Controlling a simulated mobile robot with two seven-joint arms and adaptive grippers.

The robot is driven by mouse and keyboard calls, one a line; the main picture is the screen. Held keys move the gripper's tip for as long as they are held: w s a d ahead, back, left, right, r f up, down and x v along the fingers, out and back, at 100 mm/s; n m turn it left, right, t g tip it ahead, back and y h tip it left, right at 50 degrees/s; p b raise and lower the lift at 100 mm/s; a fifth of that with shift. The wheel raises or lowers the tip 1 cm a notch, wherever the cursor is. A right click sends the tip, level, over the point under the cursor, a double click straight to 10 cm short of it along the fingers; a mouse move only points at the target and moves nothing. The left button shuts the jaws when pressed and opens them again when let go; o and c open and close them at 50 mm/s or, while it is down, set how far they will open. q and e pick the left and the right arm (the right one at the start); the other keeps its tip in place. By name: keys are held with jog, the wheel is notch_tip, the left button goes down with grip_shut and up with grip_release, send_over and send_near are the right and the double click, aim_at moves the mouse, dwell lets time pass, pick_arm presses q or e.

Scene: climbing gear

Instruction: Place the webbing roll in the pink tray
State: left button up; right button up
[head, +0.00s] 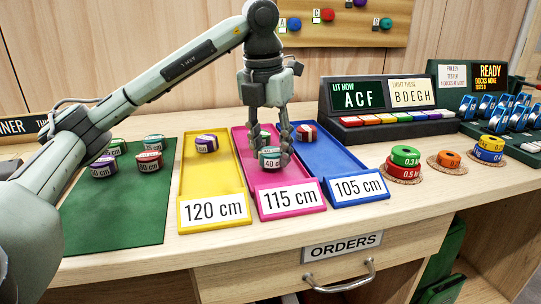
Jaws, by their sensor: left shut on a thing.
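The pink tray (279,183), labelled 115 cm, lies between the yellow and blue trays. My left gripper (271,152) reaches down over it from above and is shut on a webbing roll (270,160) with a green top and a pale label reading 40. The roll is low in the middle of the pink tray; I cannot tell whether it touches the tray floor. Another green roll (263,137) lies farther back in the pink tray, partly hidden by the gripper. My right gripper is not in view.
The yellow tray (213,211) holds a purple roll (207,143). The blue tray (357,187) holds a red roll (306,133). Several rolls lie on the green mat (112,215) at left. A lit display panel (378,96) and stacked coloured rolls (404,162) stand at right.

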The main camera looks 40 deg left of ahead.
pick_arm(q)
jog(key=shift+f, duration=0.4)
jog(key=shift+f, duration=0.1)
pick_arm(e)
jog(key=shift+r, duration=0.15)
pick_arm(q)
jog(key=o, duration=1.2)
jog(key=shift+c, duration=0.2)
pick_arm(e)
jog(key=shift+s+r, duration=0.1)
